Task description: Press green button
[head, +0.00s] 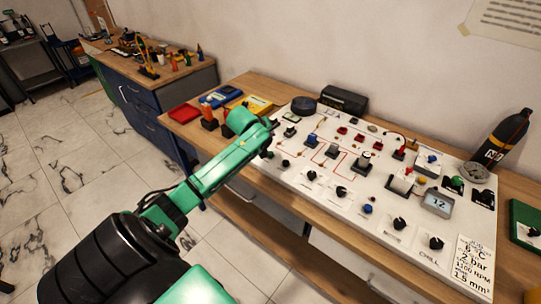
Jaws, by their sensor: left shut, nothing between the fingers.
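A white control panel (290,171) lies on the wooden workbench, covered with knobs, switches and buttons. A green-topped control (457,183) sits near its right end, by a round grey dial; I take it as the green button, but it is small in the picture. My left gripper (269,138) is shut and empty at the left end of the panel, well to the left of that control. It hides part of the panel's left edge, and I cannot tell whether it touches the panel. My right gripper is not in view.
A black case (343,100) is at the back. A red tray (184,113) lies left of my gripper.

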